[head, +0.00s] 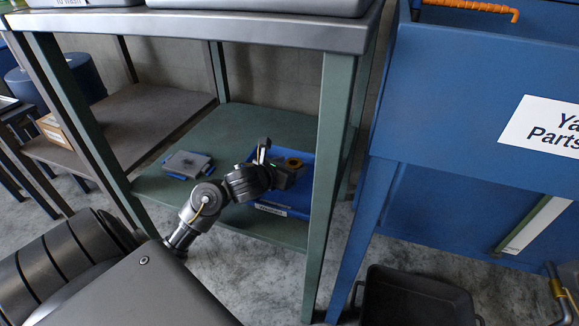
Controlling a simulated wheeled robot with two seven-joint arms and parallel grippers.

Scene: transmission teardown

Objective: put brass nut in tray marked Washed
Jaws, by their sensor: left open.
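My left gripper (277,162) is open over the tray's left part. The gripper hides part of the tray. I cannot tell whether the nut rests in the tray or touches a finger. My right gripper is not in view.
A grey-and-blue block (188,165) lies on the green shelf (220,130) to the left. A green table leg (327,180) stands right of the tray. A blue parts stand (400,120) is at the right, with a black bin (418,298) on the floor.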

